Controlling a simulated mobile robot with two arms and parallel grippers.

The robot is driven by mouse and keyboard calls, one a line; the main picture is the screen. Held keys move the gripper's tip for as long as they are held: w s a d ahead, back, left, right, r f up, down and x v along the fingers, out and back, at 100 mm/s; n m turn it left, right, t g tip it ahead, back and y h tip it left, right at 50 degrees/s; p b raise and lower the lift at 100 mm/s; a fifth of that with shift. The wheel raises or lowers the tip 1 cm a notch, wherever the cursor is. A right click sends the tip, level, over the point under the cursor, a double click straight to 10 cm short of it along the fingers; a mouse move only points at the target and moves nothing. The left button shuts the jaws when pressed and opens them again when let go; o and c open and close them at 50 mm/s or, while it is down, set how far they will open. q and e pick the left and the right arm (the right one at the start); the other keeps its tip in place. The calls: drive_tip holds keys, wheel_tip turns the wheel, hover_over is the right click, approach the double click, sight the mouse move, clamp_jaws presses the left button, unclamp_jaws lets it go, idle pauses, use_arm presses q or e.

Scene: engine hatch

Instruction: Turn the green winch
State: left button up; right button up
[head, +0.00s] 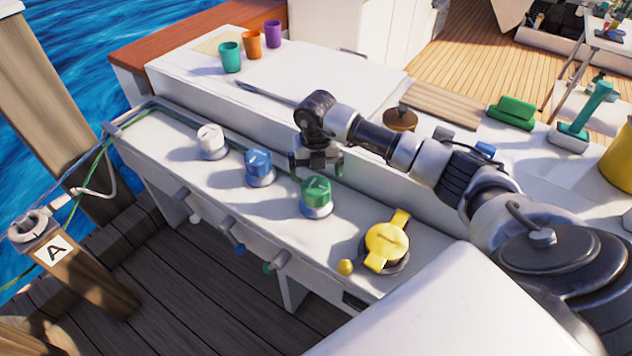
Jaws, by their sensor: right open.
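The green winch (316,196) is a short green drum on a silver base, on the white bench along the deck edge. My right arm comes in from the right, and my right gripper (316,170) points down just behind and above the green winch. Its fingers are apart, with nothing seen between them. I cannot tell whether the gripper touches the winch. My left gripper is not in view.
A blue winch (259,167) and a white winch (210,142) stand left of the green one. Small coloured knobs stick out of the bench front. Three cups (252,45) stand on the raised white surface behind.

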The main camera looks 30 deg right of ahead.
sight(316, 183)
drive_tip(key=shift+r, duration=1.9)
